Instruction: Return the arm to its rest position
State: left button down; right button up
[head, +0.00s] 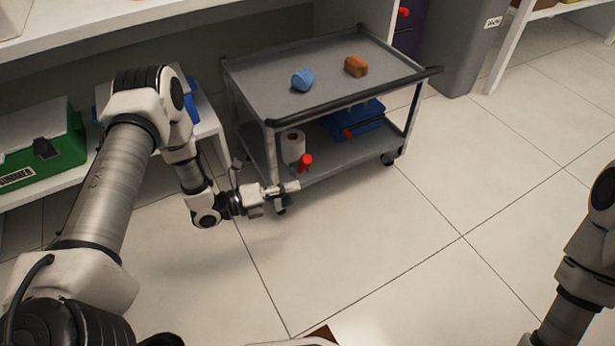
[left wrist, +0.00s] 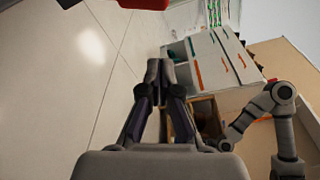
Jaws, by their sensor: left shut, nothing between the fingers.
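My left arm comes in from the left in the head view. Its gripper (head: 292,187) is over the floor in front of the grey cart (head: 345,108). In the left wrist view the two fingers of my left gripper (left wrist: 159,68) are together, with nothing between them. My right arm shows only in part at the right edge of the head view, and its gripper is out of frame.
A blue object (head: 302,79) and an orange block (head: 356,66) lie on the cart's top. A paper roll (head: 292,146), a red object (head: 305,162) and a blue case (head: 352,121) are on its lower shelf. A green box (head: 45,150) is at left. Floor at right is clear.

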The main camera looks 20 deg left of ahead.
pick_arm(q)
jog(key=v, duration=0.3)
jog(key=shift+s+p, duration=0.15)
jog(key=shift+p, duration=0.25)
pick_arm(e)
jog(key=shift+d+r, duration=0.1)
jog(key=shift+r, duration=0.7)
